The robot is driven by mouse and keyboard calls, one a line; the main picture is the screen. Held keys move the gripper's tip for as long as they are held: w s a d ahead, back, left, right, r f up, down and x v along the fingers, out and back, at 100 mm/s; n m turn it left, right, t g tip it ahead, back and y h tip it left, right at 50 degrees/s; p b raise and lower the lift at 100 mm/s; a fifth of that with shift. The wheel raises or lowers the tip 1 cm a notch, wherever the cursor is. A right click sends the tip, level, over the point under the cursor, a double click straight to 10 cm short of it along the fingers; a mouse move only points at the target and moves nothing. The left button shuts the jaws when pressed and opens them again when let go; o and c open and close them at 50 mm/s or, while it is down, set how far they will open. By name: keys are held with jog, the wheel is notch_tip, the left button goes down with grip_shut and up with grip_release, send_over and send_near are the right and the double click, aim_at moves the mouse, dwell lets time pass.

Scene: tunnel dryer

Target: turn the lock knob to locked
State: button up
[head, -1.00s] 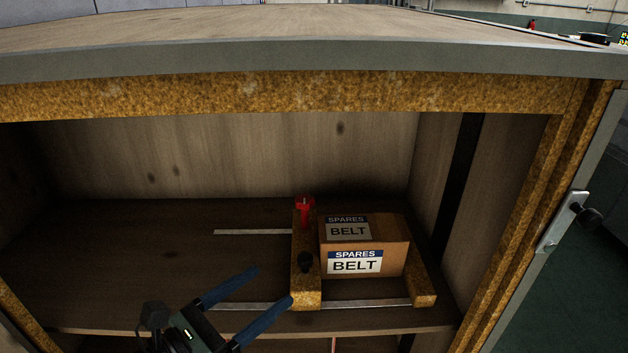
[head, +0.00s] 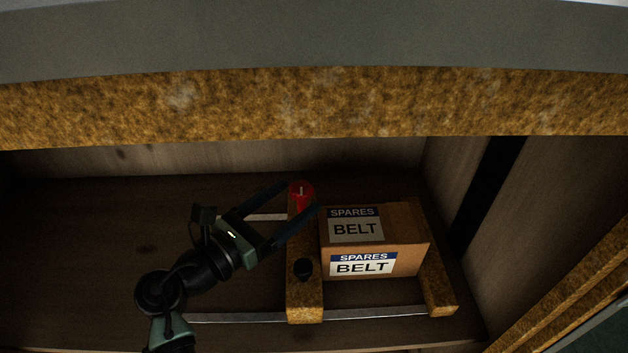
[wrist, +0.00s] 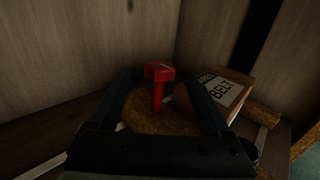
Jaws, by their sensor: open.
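The red lock knob (head: 300,190) stands at the far end of a brown speckled bar (head: 304,298) on the shelf. It has a pale line on its top; I cannot tell whether this means locked. In the wrist view the red knob (wrist: 158,92) shows as an upright stem with a wider head. My gripper (head: 298,197) is open, with one blue finger on each side of the knob. In the wrist view my gripper (wrist: 159,78) has the knob between its fingers, with room on both sides and no clear contact.
A black knob (head: 303,268) sits nearer on the same bar. A cardboard "SPARES BELT" box (head: 405,258) stands just right of the bar, beside a second speckled bar (head: 436,283). Metal rails (head: 375,312) run across. A speckled front beam (head: 330,105) hangs above; the shelf's left is clear.

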jog(key=x, duration=0.6)
jog(key=shift+w, duration=0.1)
grip_shut()
